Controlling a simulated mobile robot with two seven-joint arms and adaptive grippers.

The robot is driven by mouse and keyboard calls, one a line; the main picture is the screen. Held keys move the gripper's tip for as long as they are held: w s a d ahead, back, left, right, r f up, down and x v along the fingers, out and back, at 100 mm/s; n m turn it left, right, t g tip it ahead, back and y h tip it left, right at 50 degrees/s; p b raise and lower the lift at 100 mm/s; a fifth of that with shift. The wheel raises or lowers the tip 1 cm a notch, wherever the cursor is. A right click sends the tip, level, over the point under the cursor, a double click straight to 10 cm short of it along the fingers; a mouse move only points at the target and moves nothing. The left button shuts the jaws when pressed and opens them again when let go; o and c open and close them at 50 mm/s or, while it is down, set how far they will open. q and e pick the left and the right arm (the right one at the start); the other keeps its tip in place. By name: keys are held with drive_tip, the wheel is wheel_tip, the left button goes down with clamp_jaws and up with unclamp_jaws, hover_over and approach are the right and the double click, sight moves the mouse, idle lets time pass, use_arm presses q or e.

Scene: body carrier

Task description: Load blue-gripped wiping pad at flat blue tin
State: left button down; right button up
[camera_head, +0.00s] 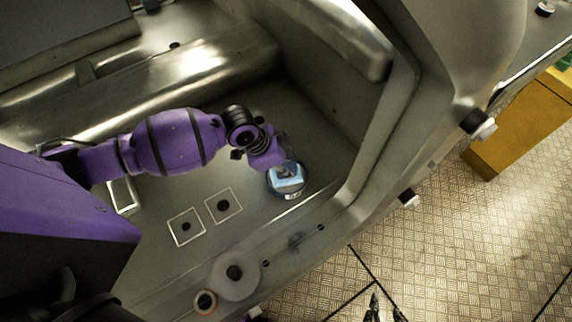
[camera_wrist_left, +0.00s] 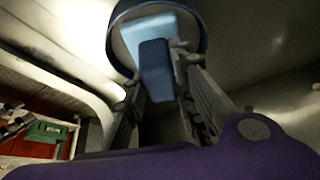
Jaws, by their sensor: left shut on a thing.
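The wiping pad (camera_head: 290,180) is a light blue slab with a darker blue grip (camera_wrist_left: 155,68). In the left wrist view the fingers of my left gripper (camera_wrist_left: 166,88) are on either side of that grip, shut on it. The flat blue tin (camera_head: 274,186) is round and sits on the grey metal floor; its dark rim (camera_wrist_left: 203,35) curves around the pad in the wrist view. The pad is over or inside the tin; I cannot tell whether it touches the bottom. My right gripper (camera_head: 385,308) shows only its dark fingertips at the bottom edge, apart and empty.
The tin stands in a metal body shell, close to a raised sill (camera_head: 340,205) on its right. Two square outlined plates (camera_head: 187,238) and a grey disc (camera_head: 235,290) lie lower left. A yellow box (camera_head: 520,130) stands on the tread-plate floor outside.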

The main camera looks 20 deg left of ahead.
sight(291, 163)
use_arm(q)
drive_tip(key=shift+w+r+p, duration=0.15)
drive_tip(key=shift+r+p, duration=0.85)
drive_tip(key=shift+r, duration=0.9)
drive_tip(key=shift+r+p, duration=0.85)
drive_tip(key=shift+r, duration=0.7)
drive_tip(key=shift+f, duration=0.1)
use_arm(e)
drive_tip(key=w+r+t, duration=0.1)
drive_tip(key=w+r, duration=0.4)
drive_tip(key=r, duration=0.2)
drive_tip(key=shift+s+f, duration=0.2)
drive_tip(key=shift+s, duration=0.1)
